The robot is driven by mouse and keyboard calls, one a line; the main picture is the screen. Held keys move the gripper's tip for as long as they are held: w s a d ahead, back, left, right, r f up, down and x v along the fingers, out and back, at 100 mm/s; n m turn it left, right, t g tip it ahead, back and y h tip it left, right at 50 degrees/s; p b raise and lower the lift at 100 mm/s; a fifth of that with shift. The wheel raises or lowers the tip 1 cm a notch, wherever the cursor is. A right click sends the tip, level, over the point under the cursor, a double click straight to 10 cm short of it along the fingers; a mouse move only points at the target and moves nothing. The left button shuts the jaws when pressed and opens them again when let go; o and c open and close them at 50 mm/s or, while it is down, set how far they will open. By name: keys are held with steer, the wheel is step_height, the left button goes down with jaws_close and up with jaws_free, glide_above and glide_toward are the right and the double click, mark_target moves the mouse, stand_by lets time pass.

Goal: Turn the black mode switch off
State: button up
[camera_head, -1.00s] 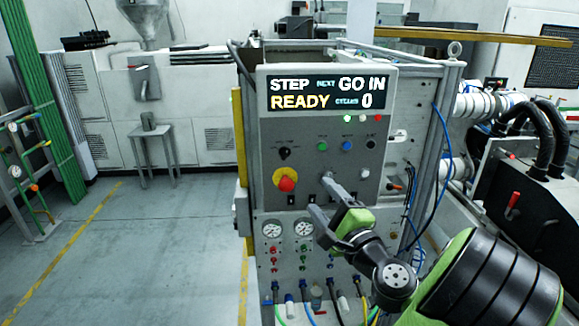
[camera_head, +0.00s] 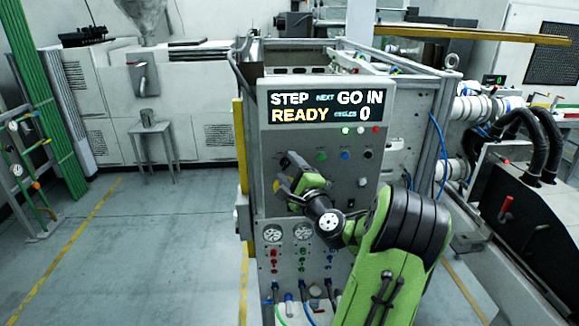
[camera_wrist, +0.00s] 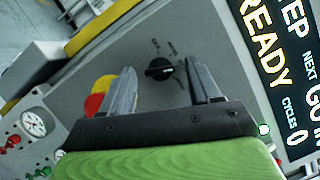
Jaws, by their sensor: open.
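The black mode switch (camera_wrist: 160,69) is a small round knob with a pale pointer line on the grey control panel (camera_head: 340,191). In the wrist view it shows between and beyond the fingertips of my gripper (camera_wrist: 162,72). The two grey fingers are apart, one on each side of the knob, and the gap is empty; I cannot tell if they touch the panel. In the head view my gripper (camera_head: 287,172) is at the panel's left part and hides the switch.
A red and yellow emergency stop (camera_wrist: 97,98) sits close beside one finger. The lit display (camera_head: 326,107) reads STEP, NEXT GO IN, READY, CYCLES 0. Green (camera_head: 321,156), blue (camera_head: 345,155) and black (camera_head: 368,153) buttons are right of my gripper. Gauges (camera_head: 272,233) are below.

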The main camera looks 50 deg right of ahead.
steer(key=c, duration=1)
steer(key=shift+c, duration=0.2)
steer(key=shift+n, duration=0.5)
steer(key=n, duration=0.2)
steer(key=n+g+y, duration=0.1)
steer(key=shift+r+n, duration=0.2)
steer(key=shift+n, duration=0.2)
steer(key=n+g, duration=0.2)
steer(key=n, duration=0.1)
steer(key=shift+a+r+n+y+b, duration=0.1)
steer(key=shift+n+y+b, duration=0.2)
steer(key=shift+n, duration=0.1)
steer(key=n+g+b, duration=0.1)
steer(key=n, duration=0.2)
steer(key=shift+w+r+g+b, duration=0.1)
steer(key=shift+w+g+b, duration=0.05)
steer(key=shift+g+b, duration=0.2)
steer(key=n+g+h+b, duration=0.1)
steer(key=n+g, duration=0.1)
steer(key=n, duration=0.1)
steer(key=shift+a+b, duration=0.1)
steer(key=shift+b, duration=0.3)
steer(key=shift+n, duration=0.3)
